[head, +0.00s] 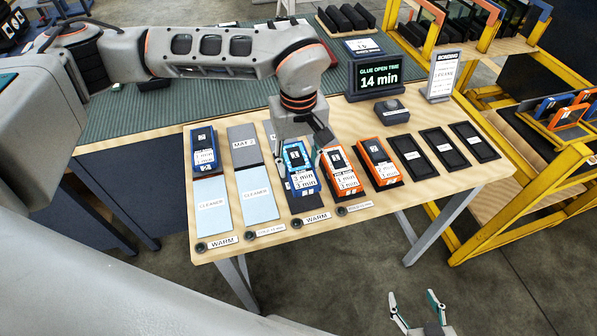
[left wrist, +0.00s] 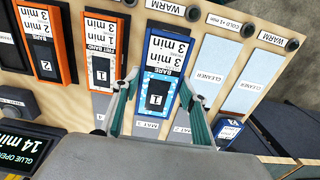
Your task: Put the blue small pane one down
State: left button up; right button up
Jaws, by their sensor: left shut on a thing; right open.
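The blue small pane one (head: 301,178) has a light-blue band around its "1" and a white label reading "3 min". My left gripper (head: 302,162) is shut on its sides. The left wrist view shows the pane (left wrist: 163,65) between the teal fingers (left wrist: 158,86), beside the "MAT 3" label. A dark surface shows under the pane's near end; I cannot tell whether they touch. Another blue pane (head: 204,150), marked 2, lies at the far left of the row. My right gripper (head: 418,312) is open and empty, low in front of the table.
Two orange panes (head: 340,172) (head: 377,162) lie close to the right of the held pane. Several black pads (head: 413,157) continue rightward. Light-blue cleaner pads (head: 211,205) and the grey mat 2 (head: 244,145) are to the left. A "14 min" display (head: 378,78) stands behind.

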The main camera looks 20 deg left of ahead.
aim_at(298, 174)
pick_arm(q)
jog(key=shift+f, duration=2)
jog(key=shift+f, duration=0.15)
jog(key=o, duration=1.2)
jog(key=shift+o, duration=0.2)
notch_tip(298, 174, up, 12)
jog(key=shift+r, duration=0.15)
jog(key=shift+s, duration=0.1)
